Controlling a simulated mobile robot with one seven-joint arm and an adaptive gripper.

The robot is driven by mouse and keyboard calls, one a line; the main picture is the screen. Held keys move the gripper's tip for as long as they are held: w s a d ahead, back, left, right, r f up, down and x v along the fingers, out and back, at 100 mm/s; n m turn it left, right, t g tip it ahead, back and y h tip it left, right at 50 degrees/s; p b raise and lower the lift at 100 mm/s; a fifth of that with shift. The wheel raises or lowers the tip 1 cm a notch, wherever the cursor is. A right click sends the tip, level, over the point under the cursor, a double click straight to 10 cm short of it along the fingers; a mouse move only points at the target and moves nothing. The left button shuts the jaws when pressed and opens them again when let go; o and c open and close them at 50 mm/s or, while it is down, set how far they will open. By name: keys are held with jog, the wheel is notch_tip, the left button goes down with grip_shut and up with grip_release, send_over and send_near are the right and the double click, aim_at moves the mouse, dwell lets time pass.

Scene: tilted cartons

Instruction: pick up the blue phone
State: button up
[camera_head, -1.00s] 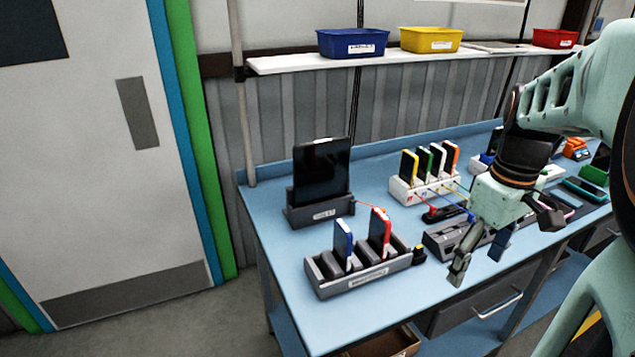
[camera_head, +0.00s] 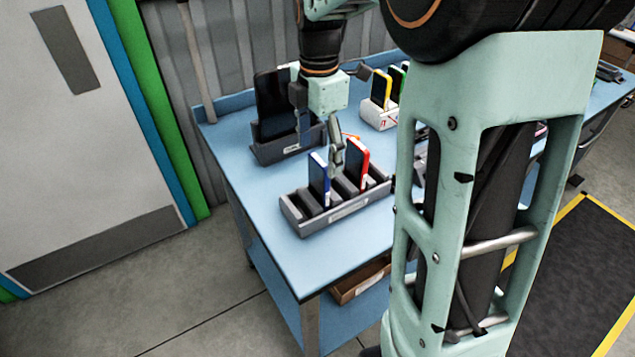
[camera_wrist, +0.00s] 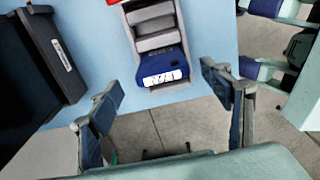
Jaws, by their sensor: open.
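The blue phone (camera_head: 319,179) stands upright, slightly tilted, in a slot of a dark grey multi-slot rack (camera_head: 300,222) on the blue bench. In the wrist view a blue face with a white label (camera_wrist: 164,68), which looks like this phone, shows at the near end of the grey rack (camera_wrist: 152,20). My gripper (camera_head: 320,143) is open and empty, pointing down above and behind the phone. In the wrist view its fingers (camera_wrist: 163,92) are spread to either side of the blue face, apart from it.
A red phone (camera_head: 356,164) stands in the same rack, just right of the blue one. A black tablet (camera_head: 274,103) stands in a dark dock behind, close to my gripper. A white rack (camera_head: 378,115) with more phones is farther right. Bare bench lies in front of the grey rack.

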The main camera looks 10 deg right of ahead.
aim_at(317, 173)
jog(key=f, duration=0.5)
jog(key=shift+s+a+f, duration=0.2)
jog(key=shift+f, duration=0.1)
jog(key=shift+c, duration=0.2)
jog(key=c, duration=1.1)
jog(key=shift+r, duration=0.15)
